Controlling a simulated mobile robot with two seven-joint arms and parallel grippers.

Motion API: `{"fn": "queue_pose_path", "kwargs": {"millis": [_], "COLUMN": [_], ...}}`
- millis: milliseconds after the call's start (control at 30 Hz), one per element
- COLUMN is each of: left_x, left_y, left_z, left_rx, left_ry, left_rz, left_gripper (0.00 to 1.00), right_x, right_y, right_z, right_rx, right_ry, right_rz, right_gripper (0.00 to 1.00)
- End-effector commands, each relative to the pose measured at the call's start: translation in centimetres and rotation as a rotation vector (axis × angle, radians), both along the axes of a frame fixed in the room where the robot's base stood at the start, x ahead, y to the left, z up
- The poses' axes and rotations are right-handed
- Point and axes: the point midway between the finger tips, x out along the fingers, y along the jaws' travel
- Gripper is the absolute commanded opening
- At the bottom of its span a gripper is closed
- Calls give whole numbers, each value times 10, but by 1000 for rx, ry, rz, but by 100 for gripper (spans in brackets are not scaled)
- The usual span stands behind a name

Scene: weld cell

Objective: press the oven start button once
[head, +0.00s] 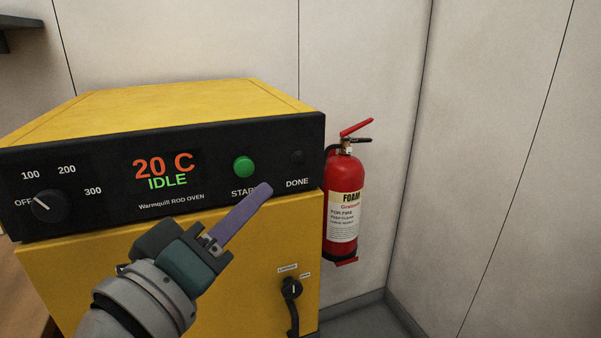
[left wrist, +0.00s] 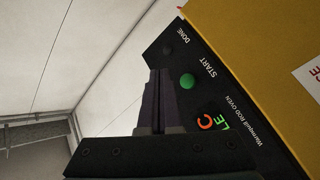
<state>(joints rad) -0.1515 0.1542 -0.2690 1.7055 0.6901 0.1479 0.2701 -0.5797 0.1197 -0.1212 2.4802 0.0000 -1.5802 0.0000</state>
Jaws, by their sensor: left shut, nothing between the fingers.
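The yellow rod oven (head: 190,100) has a black front panel. Its green round start button (head: 243,167) sits right of the display (head: 165,170), which reads 20 C and IDLE. My left gripper (head: 265,189) is shut and empty, its purple fingers in front of the panel, below and right of the button, partly covering the START label. In the left wrist view the shut fingers (left wrist: 158,78) point toward the panel, and the green button (left wrist: 187,81) shows just right of them. The fingertips appear apart from the button. My right gripper is in neither view.
The oven dial (head: 48,206) points toward OFF. A dark DONE lamp (head: 297,157) is right of the button. A door latch (head: 291,289) sits on the yellow front below. A red fire extinguisher (head: 343,200) hangs on the wall to the right.

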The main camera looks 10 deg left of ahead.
Motion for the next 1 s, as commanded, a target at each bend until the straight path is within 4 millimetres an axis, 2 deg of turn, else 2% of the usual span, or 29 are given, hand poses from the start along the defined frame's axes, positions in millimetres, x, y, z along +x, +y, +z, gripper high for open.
{"fn": "queue_pose_path", "kwargs": {"millis": [100, 400, 1000], "left_x": [15, 39, 42], "left_y": [11, 26, 28], "left_z": [-2, -1, 0], "left_rx": [1, 1, -1], "left_ry": [-4, -2, 0], "left_rz": [1, 0, 0], "left_gripper": [0, 0, 0], "right_x": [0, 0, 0], "right_y": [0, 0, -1], "right_z": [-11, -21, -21], "right_rx": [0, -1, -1], "right_ry": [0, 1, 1], "right_rz": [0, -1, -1], "right_gripper": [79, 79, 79]}}
